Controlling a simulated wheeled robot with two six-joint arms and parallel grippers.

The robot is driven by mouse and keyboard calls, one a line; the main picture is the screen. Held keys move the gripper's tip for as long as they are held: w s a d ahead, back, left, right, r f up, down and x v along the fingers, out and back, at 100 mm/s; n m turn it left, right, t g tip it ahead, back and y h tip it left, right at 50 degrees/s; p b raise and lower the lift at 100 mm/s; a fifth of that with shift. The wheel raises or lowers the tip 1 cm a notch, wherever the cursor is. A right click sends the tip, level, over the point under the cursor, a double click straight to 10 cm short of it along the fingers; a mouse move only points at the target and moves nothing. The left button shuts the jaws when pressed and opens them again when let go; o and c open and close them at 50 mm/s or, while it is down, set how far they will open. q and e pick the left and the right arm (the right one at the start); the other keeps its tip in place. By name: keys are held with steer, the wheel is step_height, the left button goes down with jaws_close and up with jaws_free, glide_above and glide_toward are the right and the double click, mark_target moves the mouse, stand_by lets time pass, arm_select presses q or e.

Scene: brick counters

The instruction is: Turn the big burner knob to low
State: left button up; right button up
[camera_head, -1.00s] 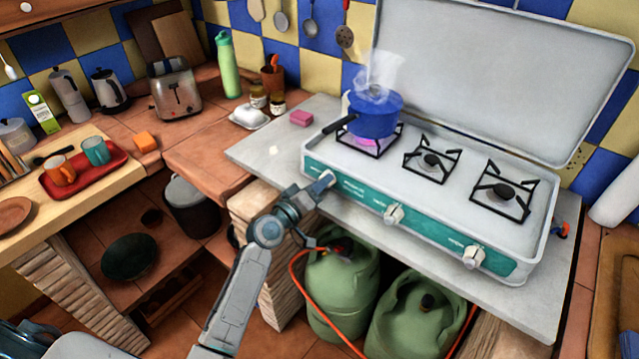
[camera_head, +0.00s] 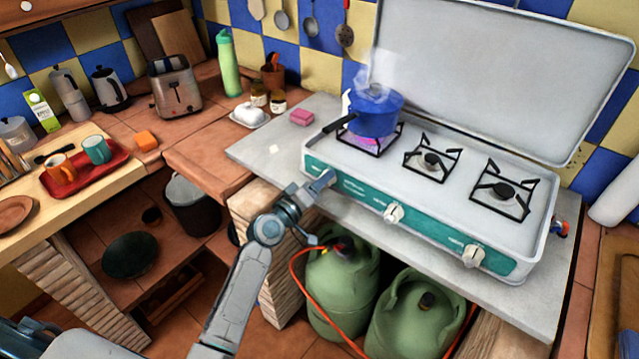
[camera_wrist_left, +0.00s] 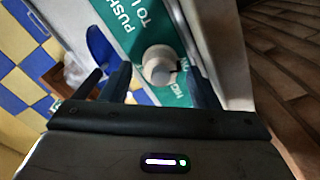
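The big burner knob (camera_wrist_left: 158,64) is a pale round knob on the stove's teal front panel (camera_wrist_left: 128,18). In the head view it is at the panel's left end, largely hidden by my left gripper (camera_head: 318,185). In the left wrist view my left gripper (camera_wrist_left: 158,85) is open, with one dark finger on each side of the knob and visible gaps between. White lettering surrounds the knob; its exact setting is unclear. A blue pot (camera_head: 375,115) steams on the left burner (camera_head: 368,141), over a purple-pink glow. My right gripper is not in view.
The white stove (camera_head: 445,185) has two more knobs, the middle one (camera_head: 393,213) and the right one (camera_head: 473,256). The pot's dark handle (camera_head: 340,124) points left toward the front. Green gas bottles (camera_head: 345,285) with an orange hose stand below the counter.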

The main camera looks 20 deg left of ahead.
arm_select(q)
steer(key=shift+s, duration=0.1)
steer(key=shift+s+a+f, duration=0.1)
steer(key=shift+s+a, duration=0.05)
steer(key=shift+s, duration=0.15)
steer(key=b+v, duration=0.1)
steer(key=v, duration=0.9)
steer(key=shift+b, duration=0.4)
